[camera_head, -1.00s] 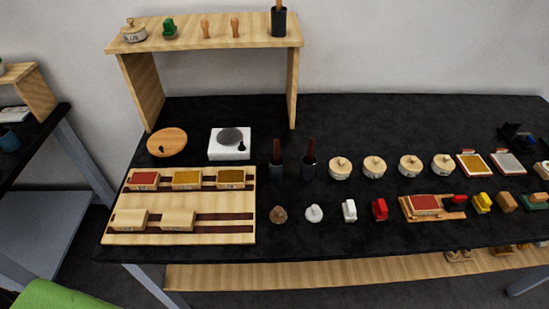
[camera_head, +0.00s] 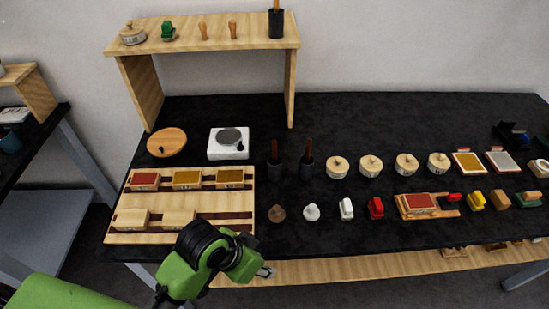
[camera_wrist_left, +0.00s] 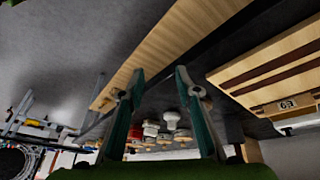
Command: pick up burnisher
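No object is clearly identifiable as the burnisher. Possible candidates are two dark cups with reddish-brown handles, the left cup (camera_head: 275,167) and the right cup (camera_head: 307,166), standing mid-table, and two small wooden-handled tools (camera_head: 204,31) (camera_head: 233,30) upright on the shelf. My left gripper (camera_head: 265,271) is at the table's front edge, in front of the wooden tray and well away from these. In the left wrist view its two teal fingers (camera_wrist_left: 158,78) are spread apart with nothing between them. My right gripper is not in view.
A wooden tray (camera_head: 108,236) with several blocks lies at the left. A raised wooden shelf (camera_head: 160,40) stands behind, with a dark cup (camera_head: 276,24) on it. Several round lidded pots (camera_head: 337,167) and small coloured items (camera_head: 376,208) line the right.

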